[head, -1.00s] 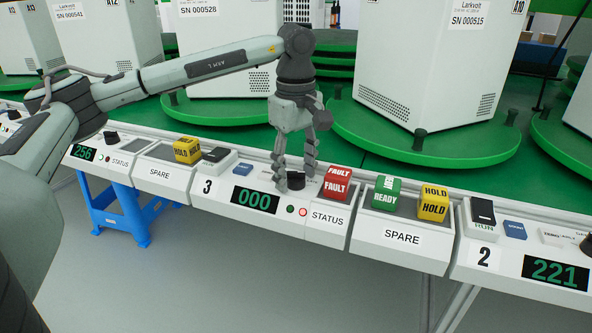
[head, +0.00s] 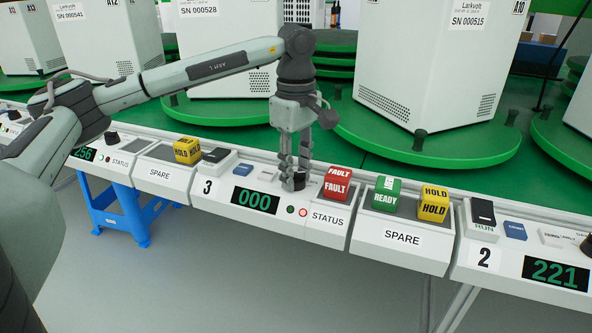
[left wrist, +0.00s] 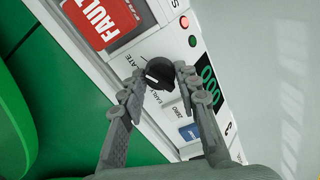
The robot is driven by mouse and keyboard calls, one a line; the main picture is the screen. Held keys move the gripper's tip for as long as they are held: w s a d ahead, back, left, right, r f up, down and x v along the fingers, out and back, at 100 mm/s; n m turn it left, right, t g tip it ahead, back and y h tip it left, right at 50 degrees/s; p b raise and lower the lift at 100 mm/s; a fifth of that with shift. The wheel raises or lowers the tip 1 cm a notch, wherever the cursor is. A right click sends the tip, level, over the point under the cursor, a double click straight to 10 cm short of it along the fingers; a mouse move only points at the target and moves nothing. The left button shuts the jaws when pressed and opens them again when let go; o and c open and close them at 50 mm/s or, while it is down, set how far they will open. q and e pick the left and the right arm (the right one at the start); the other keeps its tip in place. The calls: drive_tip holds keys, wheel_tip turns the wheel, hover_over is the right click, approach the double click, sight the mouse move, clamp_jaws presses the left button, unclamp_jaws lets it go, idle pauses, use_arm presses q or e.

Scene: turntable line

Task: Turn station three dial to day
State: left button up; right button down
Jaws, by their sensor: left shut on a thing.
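The station three panel (head: 216,197) carries a "3" label and a display (head: 255,200) reading 000. Its black dial (head: 299,181) sits right of the display, behind my left gripper (head: 294,185). In the left wrist view the dial (left wrist: 159,72) shows a white pointer line, with lettering beside it that reads in part "EARLY" and "LATE". My left gripper (left wrist: 154,84) has its fingers on either side of the dial and is closed on it. The word for day is not readable. My right gripper is not in view.
A red FAULT block (head: 337,184) stands just right of the dial. A black rocker switch (head: 215,156) and a blue button (head: 244,169) lie to its left. Green READY (head: 386,196) and yellow HOLD (head: 433,204) blocks stand further right. Green turntables (head: 400,146) with white cabinets lie behind.

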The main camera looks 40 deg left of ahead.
use_arm(q)
drive_tip(key=n, duration=0.2)
drive_tip(key=shift+n, duration=0.3)
drive_tip(key=n, duration=0.2)
drive_tip(key=shift+n, duration=0.4)
drive_tip(key=shift+n+p, duration=0.35)
drive_tip(key=shift+n, duration=0.55)
drive_tip(key=n, duration=0.4)
drive_tip(key=shift+p, duration=0.35)
drive_tip(key=shift+n, duration=0.5)
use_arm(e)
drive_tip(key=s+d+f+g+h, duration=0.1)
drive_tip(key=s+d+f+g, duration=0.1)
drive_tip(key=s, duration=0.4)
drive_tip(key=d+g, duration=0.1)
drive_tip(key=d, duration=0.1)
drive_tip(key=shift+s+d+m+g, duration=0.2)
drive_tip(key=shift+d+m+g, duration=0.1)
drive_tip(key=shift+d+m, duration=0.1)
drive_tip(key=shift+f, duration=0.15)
use_arm(q)
drive_tip(key=o, duration=1.2)
drive_tip(key=shift+c, duration=0.2)
